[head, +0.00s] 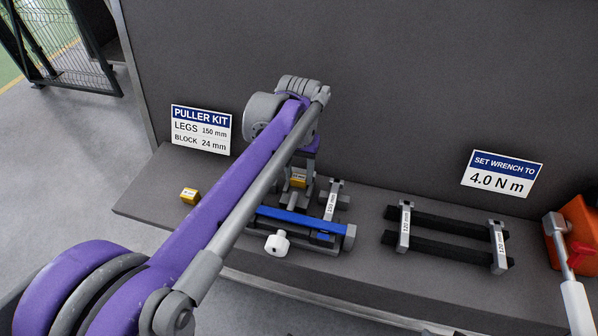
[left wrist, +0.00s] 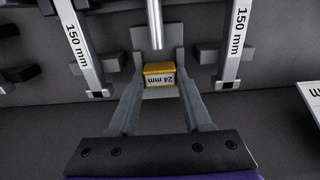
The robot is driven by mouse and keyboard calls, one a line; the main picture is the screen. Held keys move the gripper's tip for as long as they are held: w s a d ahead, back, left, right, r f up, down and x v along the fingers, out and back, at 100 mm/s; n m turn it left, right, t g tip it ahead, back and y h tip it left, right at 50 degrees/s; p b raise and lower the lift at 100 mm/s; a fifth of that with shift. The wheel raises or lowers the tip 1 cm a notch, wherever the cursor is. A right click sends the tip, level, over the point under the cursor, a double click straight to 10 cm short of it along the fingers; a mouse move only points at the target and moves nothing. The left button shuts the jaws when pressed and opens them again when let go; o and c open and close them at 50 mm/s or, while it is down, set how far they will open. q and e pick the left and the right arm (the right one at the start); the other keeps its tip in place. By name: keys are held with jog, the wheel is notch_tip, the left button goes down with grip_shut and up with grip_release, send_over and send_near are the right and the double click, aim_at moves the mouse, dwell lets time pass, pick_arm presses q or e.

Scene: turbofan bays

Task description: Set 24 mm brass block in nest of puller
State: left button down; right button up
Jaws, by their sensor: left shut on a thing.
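The brass block (left wrist: 160,72), labelled 24 mm, is between the fingertips of my left gripper (left wrist: 159,84) in the left wrist view. The gripper is shut on it. In the head view the block (head: 298,181) shows below the end of my left arm, over the puller. The puller has a blue beam (head: 300,219) and 150 mm legs (left wrist: 78,45). The grey nest (left wrist: 173,55) shows around the block's far side, in line with a round screw (left wrist: 154,22). I cannot tell whether the block touches the nest's floor. My right gripper is not in view.
Another brass block (head: 190,196) lies on the bench at left. A rack with 120 mm legs (head: 404,228) lies right of the puller. An orange item (head: 580,233) and a wrench (head: 566,270) are at far right. A wall with a puller kit sign (head: 201,130) stands behind.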

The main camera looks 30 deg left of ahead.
pick_arm(q)
jog(key=shift+f, duration=0.65)
dwell(0.8)
jog(key=shift+c, duration=1.3)
grip_release()
jog(key=shift+r, duration=0.1)
notch_tip(320, 180, up, 17)
jog(key=p, duration=0.6)
jog(key=shift+f, duration=0.2)
